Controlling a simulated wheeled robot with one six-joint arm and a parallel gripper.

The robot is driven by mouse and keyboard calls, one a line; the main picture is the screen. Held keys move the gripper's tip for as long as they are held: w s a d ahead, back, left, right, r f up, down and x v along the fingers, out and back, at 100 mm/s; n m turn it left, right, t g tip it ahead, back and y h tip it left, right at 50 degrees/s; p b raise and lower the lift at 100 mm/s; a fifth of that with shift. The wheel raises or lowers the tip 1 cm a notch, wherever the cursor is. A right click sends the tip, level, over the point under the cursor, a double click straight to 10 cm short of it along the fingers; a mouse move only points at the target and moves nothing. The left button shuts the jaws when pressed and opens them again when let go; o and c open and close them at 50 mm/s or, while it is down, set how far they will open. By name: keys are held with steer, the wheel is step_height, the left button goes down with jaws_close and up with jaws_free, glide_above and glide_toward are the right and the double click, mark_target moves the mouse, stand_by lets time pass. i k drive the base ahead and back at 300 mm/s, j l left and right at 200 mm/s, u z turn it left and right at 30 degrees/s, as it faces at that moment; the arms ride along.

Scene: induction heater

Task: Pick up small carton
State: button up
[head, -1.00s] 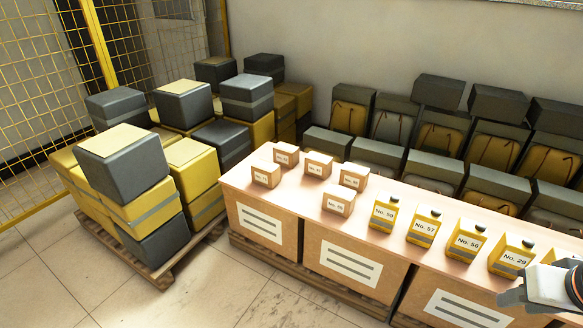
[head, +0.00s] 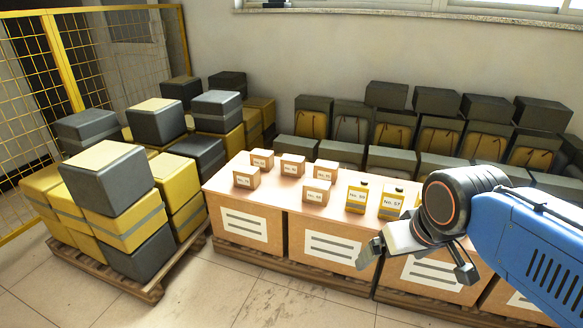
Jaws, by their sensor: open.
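Several small brown cartons with white labels stand at the left end of the pale tabletop. One small carton (head: 316,192) is at the front right of the group, nearest my gripper. Another small carton (head: 246,177) is at the front left, and a further one (head: 262,159) is behind it. Two more stand at the back, a middle carton (head: 292,165) and a right one (head: 326,173). My gripper (head: 420,265) is open and empty, in front of the table's front side, to the right of and lower in the picture than the cartons. It touches none of them.
Yellow labelled bottles, such as No. 58 (head: 356,198) and No. 57 (head: 391,203), stand right of the cartons; my arm hides others. Stacked grey and yellow boxes (head: 108,180) stand on a pallet at left. Bags and grey boxes (head: 437,140) line the wall. Floor in front is clear.

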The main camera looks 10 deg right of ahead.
mark_target(290, 165)
steer(key=i+j+z, duration=0.2)
steer(key=i+j, duration=0.35)
steer(key=i, duration=0.25)
steer(key=i+j+z, duration=0.2)
steer(key=i+j, duration=0.45)
steer(key=i, duration=0.1)
